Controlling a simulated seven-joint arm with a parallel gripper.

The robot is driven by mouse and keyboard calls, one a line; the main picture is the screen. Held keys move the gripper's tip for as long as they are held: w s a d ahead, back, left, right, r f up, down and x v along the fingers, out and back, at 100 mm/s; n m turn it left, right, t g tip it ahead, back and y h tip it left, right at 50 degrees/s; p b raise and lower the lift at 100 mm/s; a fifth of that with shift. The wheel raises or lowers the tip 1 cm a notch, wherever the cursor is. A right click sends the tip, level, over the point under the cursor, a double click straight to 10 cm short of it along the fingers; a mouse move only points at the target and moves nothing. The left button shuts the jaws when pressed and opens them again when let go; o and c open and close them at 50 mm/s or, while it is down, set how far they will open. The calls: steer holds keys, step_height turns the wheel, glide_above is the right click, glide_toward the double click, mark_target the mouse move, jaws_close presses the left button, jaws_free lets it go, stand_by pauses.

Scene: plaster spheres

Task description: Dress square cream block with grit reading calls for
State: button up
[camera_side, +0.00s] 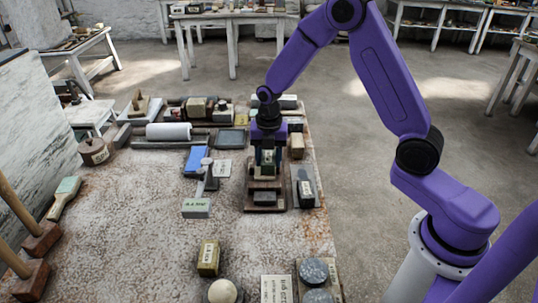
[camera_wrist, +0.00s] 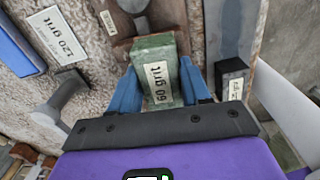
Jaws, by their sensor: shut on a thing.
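My gripper (camera_side: 267,160) is shut on a green block labelled "60 grit" (camera_wrist: 158,72), held between its blue fingers. In the side view this block is over the back of a brown wooden rack (camera_side: 250,203); I cannot tell if it touches the rack. A dark block (camera_side: 265,198) sits at the rack's front. A yellowish block with a pale label (camera_side: 208,260) stands on the table nearer the camera; I cannot tell if it is the cream block. A pale green block or display (camera_side: 196,208) bears dark lettering too small to read, below a grey stalk (camera_side: 207,175).
A blue block (camera_side: 197,157) lies left of my gripper beside a "120 grit" card (camera_wrist: 60,40). A black labelled block (camera_side: 305,188) sits in a grey tray at right. A cream sphere (camera_side: 222,291) and round grey stones (camera_side: 314,271) stand at the front.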

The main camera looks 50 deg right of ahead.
mark_target(269, 164)
steer(key=shift+s+a+f, duration=0.15)
steer(key=shift+s+a, duration=0.95)
steer(key=shift+s, duration=0.05)
steer(key=shift+w+d, duration=1.65)
steer(key=shift+d, duration=0.05)
steer(key=shift+s+a, duration=1.5)
steer(key=shift+a, duration=0.2)
steer(key=shift+w+d+r, duration=0.1)
steer(key=shift+r, duration=0.1)
steer(key=shift+w+d+r, duration=0.7)
steer(key=shift+d, duration=0.05)
